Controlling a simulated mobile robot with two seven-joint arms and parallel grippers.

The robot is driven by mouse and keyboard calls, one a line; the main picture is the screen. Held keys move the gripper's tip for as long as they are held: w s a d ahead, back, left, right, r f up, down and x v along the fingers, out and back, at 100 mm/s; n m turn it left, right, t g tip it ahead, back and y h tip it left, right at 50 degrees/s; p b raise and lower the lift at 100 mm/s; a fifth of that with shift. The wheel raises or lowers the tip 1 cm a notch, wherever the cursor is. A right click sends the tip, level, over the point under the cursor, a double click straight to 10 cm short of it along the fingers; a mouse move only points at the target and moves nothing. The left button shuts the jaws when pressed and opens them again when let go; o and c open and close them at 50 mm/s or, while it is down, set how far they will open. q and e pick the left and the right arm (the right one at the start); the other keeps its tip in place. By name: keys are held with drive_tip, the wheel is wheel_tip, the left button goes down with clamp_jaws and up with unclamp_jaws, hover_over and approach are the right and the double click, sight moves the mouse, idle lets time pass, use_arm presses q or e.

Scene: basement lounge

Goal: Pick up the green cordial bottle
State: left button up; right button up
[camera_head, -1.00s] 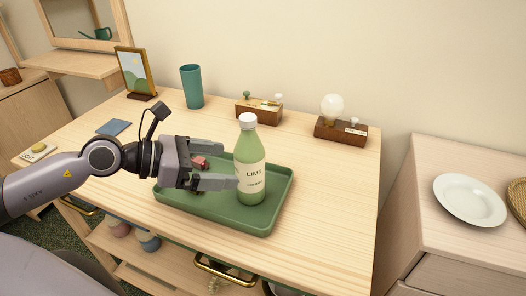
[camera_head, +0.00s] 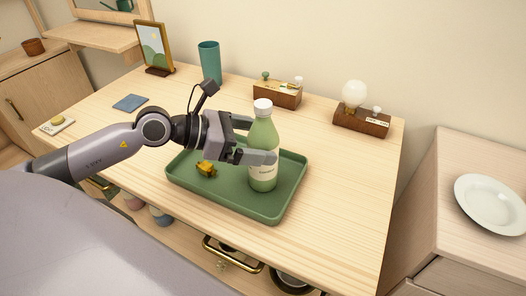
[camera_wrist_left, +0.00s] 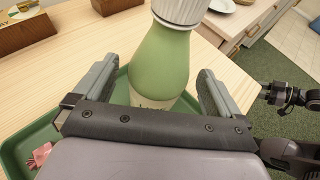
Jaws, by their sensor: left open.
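The green cordial bottle (camera_head: 264,133) has a white cap and a pale label. It stands upright on a green tray (camera_head: 240,213) on the wooden table. My left gripper (camera_head: 262,141) is open around the bottle, one finger on the far side and one crossing in front of the label. In the left wrist view the bottle (camera_wrist_left: 160,60) is between the two open fingers (camera_wrist_left: 155,88), with gaps visible on both sides. The label is mostly hidden there. A dark jointed part (camera_wrist_left: 283,95) at the right of that view may be my right gripper; its jaws are unclear.
A small yellow item (camera_head: 206,168) lies on the tray; a red item (camera_wrist_left: 40,155) shows in the wrist view. Behind stand a teal cup (camera_head: 209,62), a wooden block (camera_head: 277,94) and a bulb lamp (camera_head: 360,119). The table's right side is clear.

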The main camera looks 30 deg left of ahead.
sight(271, 139)
use_arm(q)
drive_tip(key=shift+p+x, duration=0.35)
drive_tip(key=shift+x, duration=1.45)
drive_tip(key=c, duration=1.3)
drive_tip(key=shift+w+r, duration=0.1)
drive_tip(key=shift+r, duration=0.05)
drive_tip(key=shift+c, duration=1.3)
drive_tip(key=shift+a, duration=0.1)
drive_tip(key=shift+r, duration=0.1)
